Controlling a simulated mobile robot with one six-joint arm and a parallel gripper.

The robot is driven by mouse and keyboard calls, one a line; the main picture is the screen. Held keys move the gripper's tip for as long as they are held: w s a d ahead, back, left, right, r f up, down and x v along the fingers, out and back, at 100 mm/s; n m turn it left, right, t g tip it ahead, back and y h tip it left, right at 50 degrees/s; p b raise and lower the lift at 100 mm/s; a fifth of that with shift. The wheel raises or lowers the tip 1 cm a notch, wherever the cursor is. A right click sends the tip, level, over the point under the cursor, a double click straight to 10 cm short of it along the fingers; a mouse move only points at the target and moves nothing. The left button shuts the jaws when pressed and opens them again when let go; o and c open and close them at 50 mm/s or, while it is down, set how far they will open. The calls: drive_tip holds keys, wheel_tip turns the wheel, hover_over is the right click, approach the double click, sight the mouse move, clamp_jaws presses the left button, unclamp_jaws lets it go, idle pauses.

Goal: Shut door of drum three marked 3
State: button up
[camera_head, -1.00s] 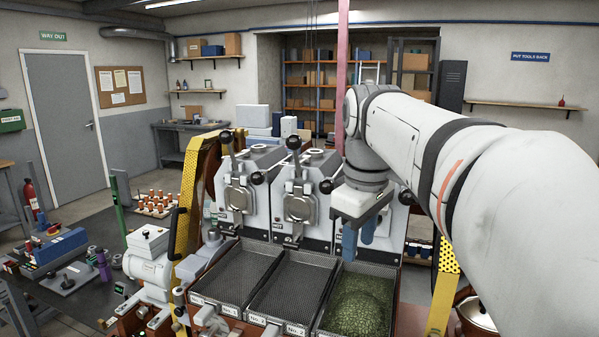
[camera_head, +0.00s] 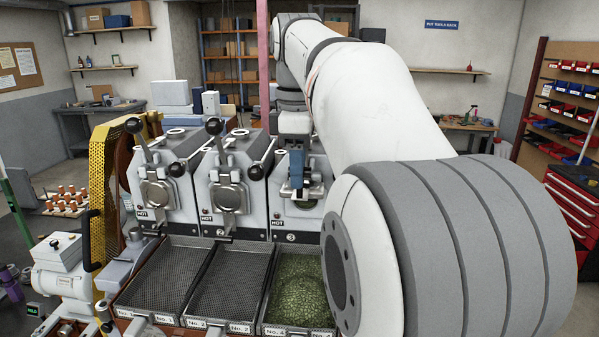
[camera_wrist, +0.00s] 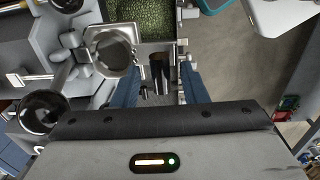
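Drum three (camera_head: 312,165), marked 3 below its front, is the rightmost of three roaster drums. My gripper (camera_head: 297,183) points down in front of it and hides part of its face. Beside the blue fingers, a round opening with something greenish inside shows. In the wrist view my gripper (camera_wrist: 159,88) has its two blue fingers apart. A dark cylindrical piece with a shiny end (camera_wrist: 158,70) shows between them, with gaps on both sides. A round metal plate with a rim (camera_wrist: 110,52) lies left of the fingers; I cannot tell whether it is drum three's door.
Mesh trays stand below; the right one holds green beans (camera_head: 298,300), the others (camera_head: 165,285) look empty. A black knob (camera_wrist: 40,110) is close left of my gripper. A pink post (camera_head: 263,60) stands behind.

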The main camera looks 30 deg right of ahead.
drive_tip(key=shift+f, duration=0.7)
drive_tip(key=shift+s, duration=0.1)
clamp_jaws()
